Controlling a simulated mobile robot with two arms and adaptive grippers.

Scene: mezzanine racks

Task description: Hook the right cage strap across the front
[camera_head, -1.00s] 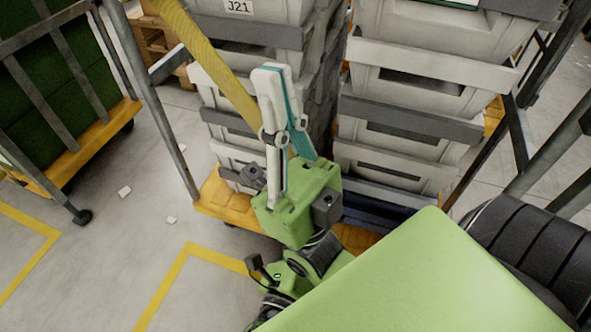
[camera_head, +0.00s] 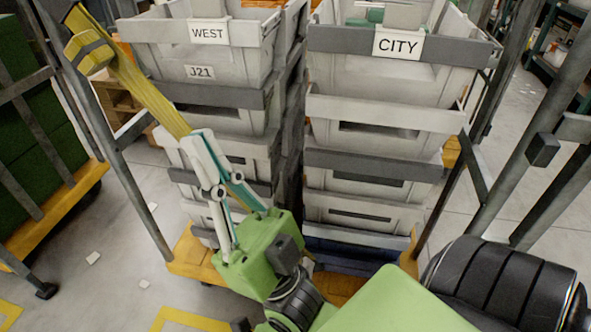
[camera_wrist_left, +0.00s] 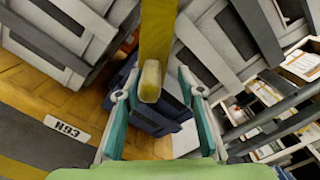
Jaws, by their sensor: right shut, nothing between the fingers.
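A yellow strap (camera_head: 150,97) hangs from the cage's left post (camera_head: 105,140) and slants down to the right across the front of the left tote stack. A yellow block (camera_head: 90,52) sits at its upper end. Contact cannot be told.
Grey totes labelled WEST (camera_head: 208,32) and CITY (camera_head: 398,43) stand stacked in the cage. The cage's right post (camera_head: 510,140) carries a dark block (camera_head: 543,149). Another yellow-decked cart (camera_head: 60,210) stands at left. Floor between the carts is mostly clear, with small paper scraps.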

